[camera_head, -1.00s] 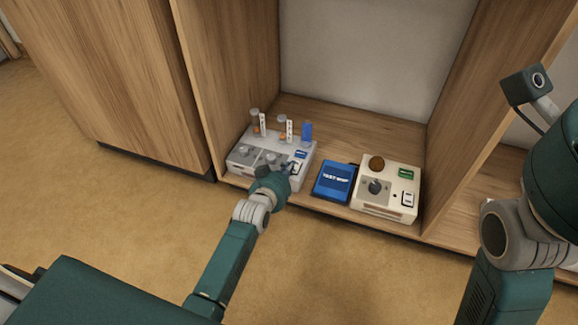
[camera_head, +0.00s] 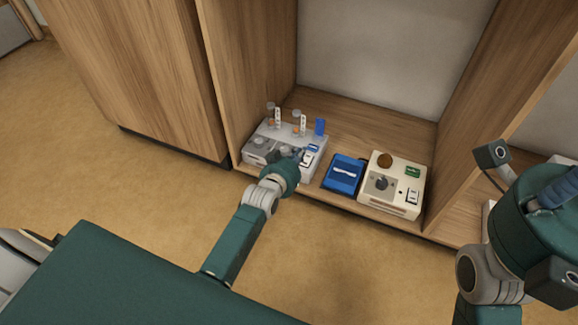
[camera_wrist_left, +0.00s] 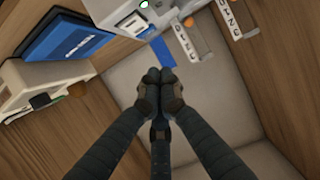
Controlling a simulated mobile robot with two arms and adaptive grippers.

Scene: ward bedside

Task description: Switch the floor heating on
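A grey panel box (camera_head: 262,150) with knobs and a small white rocker switch (camera_head: 308,160) stands at the left of the open cubby floor. Upright tags and a blue tab rise behind it. My left gripper (camera_head: 297,157) is at the box's front right, close to the switch; contact cannot be told. In the left wrist view its fingertips (camera_wrist_left: 160,78) are together, with nothing visible between them. A cream box (camera_head: 378,202) with a dark knob, a brown knob, a green label and a rocker switch stands to the right. The labels are too small to read as floor heating.
A blue test-strip box (camera_head: 343,175) lies between the two control boxes. Wooden cubby walls (camera_head: 240,70) close both sides. My right arm is at the right edge, its gripper unclear. Open floor (camera_head: 330,260) lies in front.

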